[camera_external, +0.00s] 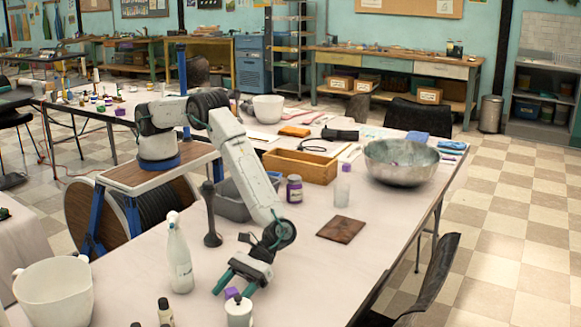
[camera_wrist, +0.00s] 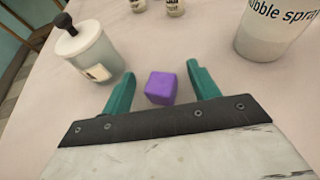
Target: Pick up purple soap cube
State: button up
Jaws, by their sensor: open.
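My gripper (camera_external: 226,287) is low over the table and tilted down. In the wrist view my gripper (camera_wrist: 162,80) is open, with its fingers spread on either side of the cube and visible gaps to it. Whether the fingertips touch the table I cannot tell.
A white jar with a dark knob (camera_wrist: 92,52) stands left of my fingers in the wrist view. A spray bottle (camera_external: 178,258) stands close by, with small bottles (camera_external: 165,312) near the front edge. A brown square (camera_external: 341,229) lies right on the white table (camera_external: 330,280).

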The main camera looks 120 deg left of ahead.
jog(key=c, duration=1.2)
jog(key=shift+r, duration=0.1)
